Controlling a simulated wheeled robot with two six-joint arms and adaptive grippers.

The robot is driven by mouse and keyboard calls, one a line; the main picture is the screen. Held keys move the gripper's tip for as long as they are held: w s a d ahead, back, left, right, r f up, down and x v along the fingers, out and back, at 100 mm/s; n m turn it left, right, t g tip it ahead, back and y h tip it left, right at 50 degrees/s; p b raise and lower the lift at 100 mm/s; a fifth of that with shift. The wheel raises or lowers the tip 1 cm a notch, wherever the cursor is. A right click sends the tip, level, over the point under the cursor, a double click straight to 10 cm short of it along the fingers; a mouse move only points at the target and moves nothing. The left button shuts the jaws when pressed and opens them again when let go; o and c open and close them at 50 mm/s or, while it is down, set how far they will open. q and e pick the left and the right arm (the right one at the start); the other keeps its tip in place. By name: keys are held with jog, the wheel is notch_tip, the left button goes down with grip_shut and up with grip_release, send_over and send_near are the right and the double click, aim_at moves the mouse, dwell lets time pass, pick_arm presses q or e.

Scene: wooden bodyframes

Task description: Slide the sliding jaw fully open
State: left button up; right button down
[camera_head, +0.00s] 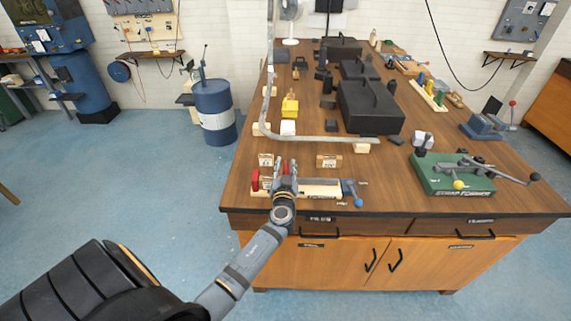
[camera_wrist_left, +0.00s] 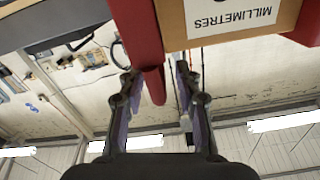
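A caliper-like bench device with a pale bar (camera_head: 322,189) lies along the front edge of the table. A red jaw (camera_head: 255,180) stands at its left end. Another red jaw, which looks like the sliding jaw (camera_head: 286,167), shows between the fingers of my left gripper (camera_head: 285,168). In the left wrist view this red jaw (camera_wrist_left: 140,38) reaches down between the fingertips of the left gripper (camera_wrist_left: 157,78), with gaps on both sides, so the gripper is open around it. A label reading MILLIMETRES (camera_wrist_left: 230,13) is beside it. My right gripper is not in view.
A lever with a blue knob (camera_head: 357,201) stands at the bar's right end. Small labelled wooden blocks (camera_head: 328,161) sit behind the device. A green strap former (camera_head: 452,178) is farther right. A bent grey metal strip (camera_head: 318,138) runs behind.

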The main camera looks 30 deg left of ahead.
pick_arm(q)
grip_shut()
dwell(0.3)
jog(key=w+d+b, duration=0.1)
jog(key=b, duration=0.1)
jog(key=w+d+b, duration=0.1)
jog(key=d+b, duration=0.1)
jog(key=w+d+b, duration=0.1)
jog(key=d, duration=0.1)
jog(key=shift+f+b, duration=0.3)
jog(key=shift+b, duration=0.1)
jog(key=shift+w+d+r, duration=0.1)
jog(key=shift+r, duration=0.05)
grip_release()
jog(key=shift+r, duration=0.1)
